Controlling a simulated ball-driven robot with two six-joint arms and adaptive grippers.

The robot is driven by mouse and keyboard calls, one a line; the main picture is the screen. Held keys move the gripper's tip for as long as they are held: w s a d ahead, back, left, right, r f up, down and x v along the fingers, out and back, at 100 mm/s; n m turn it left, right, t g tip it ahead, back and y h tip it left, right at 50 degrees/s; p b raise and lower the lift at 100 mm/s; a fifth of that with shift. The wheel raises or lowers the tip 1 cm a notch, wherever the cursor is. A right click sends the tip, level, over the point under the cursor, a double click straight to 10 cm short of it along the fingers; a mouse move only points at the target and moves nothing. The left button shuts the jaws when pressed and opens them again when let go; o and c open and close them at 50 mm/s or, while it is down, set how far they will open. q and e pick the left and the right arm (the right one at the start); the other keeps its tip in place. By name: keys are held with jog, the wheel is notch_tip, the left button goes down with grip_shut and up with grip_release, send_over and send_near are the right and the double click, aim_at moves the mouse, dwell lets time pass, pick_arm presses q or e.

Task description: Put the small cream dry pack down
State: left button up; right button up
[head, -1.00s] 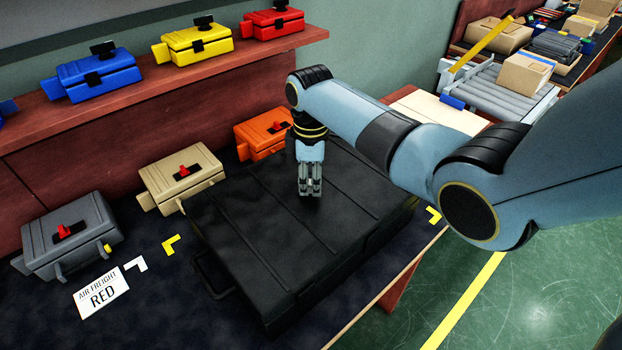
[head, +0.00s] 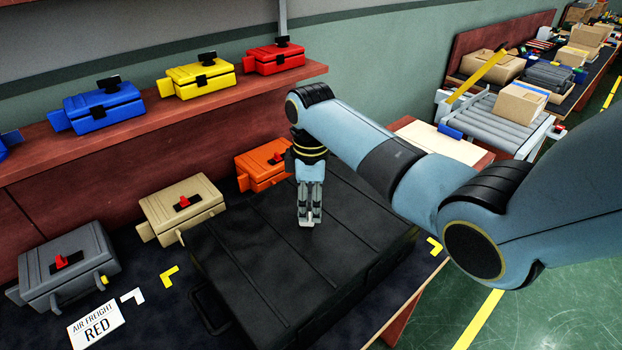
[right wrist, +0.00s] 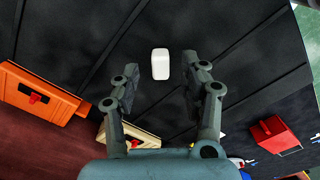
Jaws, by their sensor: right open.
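The small cream pack (right wrist: 160,64) shows in the right wrist view as a pale rounded block against the large black case (right wrist: 215,28). My right gripper (right wrist: 160,68) is open, with a finger on each side of the pack and a gap to each. In the head view my right gripper (head: 307,217) points down over the top of the black case (head: 270,265). There the pack is mostly hidden by the fingers and I cannot make it out clearly. My left gripper is not in view.
Grey (head: 68,268), tan (head: 182,210) and orange (head: 262,168) cases stand behind the black case. Blue, yellow and red cases sit on the shelf (head: 150,118). An "AIR FREIGHT RED" card (head: 97,326) lies at the left. A roller conveyor (head: 497,108) stands at the back right.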

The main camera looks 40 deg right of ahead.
notch_tip(320, 180, up, 9)
jog(key=shift+f, duration=0.1)
dwell(0.7)
